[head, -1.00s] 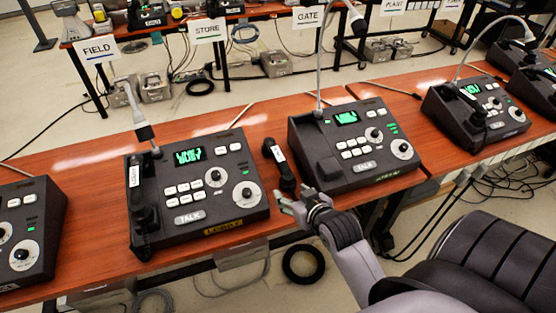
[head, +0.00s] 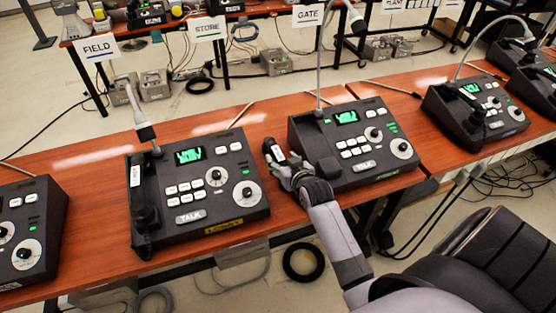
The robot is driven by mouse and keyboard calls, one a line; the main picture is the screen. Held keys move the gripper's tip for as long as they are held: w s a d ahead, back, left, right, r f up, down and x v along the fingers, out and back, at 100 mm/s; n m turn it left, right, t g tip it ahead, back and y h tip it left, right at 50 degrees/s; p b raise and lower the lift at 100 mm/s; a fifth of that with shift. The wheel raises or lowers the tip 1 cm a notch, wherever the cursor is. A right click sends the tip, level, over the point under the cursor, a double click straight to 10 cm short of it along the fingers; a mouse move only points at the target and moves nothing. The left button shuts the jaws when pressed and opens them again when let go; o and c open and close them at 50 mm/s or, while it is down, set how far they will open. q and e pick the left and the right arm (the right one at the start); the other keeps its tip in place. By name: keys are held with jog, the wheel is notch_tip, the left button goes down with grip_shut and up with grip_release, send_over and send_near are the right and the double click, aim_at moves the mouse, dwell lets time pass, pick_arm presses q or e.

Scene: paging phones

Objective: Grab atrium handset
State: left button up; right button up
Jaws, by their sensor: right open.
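A black handset with a white label (head: 274,150) lies on the red-brown table between two paging phones. Its lower part is hidden by my right gripper (head: 285,175). The gripper is open and its fingers are at the handset; I cannot tell if they touch it. The paging phone right of it (head: 349,168) has an empty cradle on its left side, a lit green screen and a small front label too blurred to read. My left gripper is not in view.
The phone on the left, labelled LOBBY (head: 203,196), has its handset (head: 143,197) in its cradle. More phones stand at the far left and right. A gooseneck microphone (head: 320,60) rises above the middle phone. The table's front edge (head: 290,228) runs below my right arm.

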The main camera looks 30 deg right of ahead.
aim_at(278, 154)
jog(key=shift+w+d+f, duration=0.15)
jog(key=shift+w+d, duration=0.05)
jog(key=shift+w, duration=0.35)
jog(key=x, duration=0.4)
jog(key=shift+d, duration=0.1)
jog(key=shift+c, duration=0.3)
grip_shut()
